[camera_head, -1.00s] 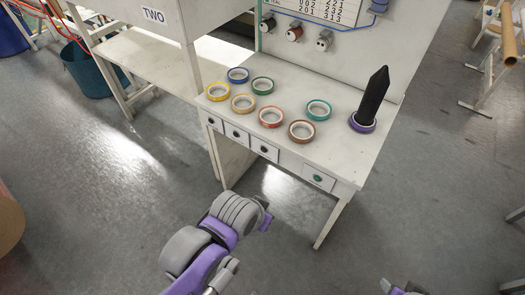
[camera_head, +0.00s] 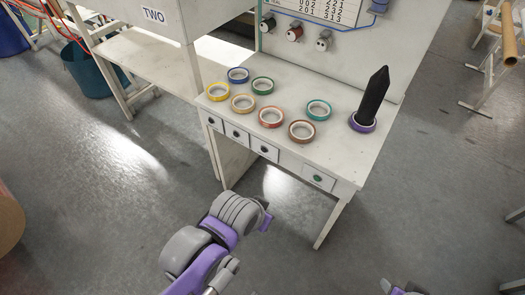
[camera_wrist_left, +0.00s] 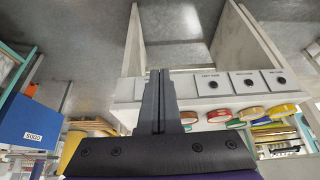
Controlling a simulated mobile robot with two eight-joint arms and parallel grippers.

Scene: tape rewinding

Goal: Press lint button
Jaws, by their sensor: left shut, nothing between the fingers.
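Several small square button panels line the front edge of the white table. Three have black buttons, at the left (camera_head: 211,121), middle (camera_head: 236,134) and right (camera_head: 265,149); a green button (camera_head: 318,178) is further right. The left wrist view shows three black buttons (camera_wrist_left: 213,84) with labels too small to read surely, so I cannot tell which is lint. My left gripper (camera_head: 266,217) is below and in front of the table, apart from the panels. Its fingers (camera_wrist_left: 158,73) are shut and empty. Only a bit of my right gripper (camera_head: 396,289) shows at the bottom edge.
Several coloured tape rolls (camera_head: 271,117) lie on the tabletop (camera_head: 345,150). A black pointed post (camera_head: 373,95) stands in a purple roll (camera_head: 362,123) at the right. Table legs (camera_head: 333,218) stand below; the floor in front is clear.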

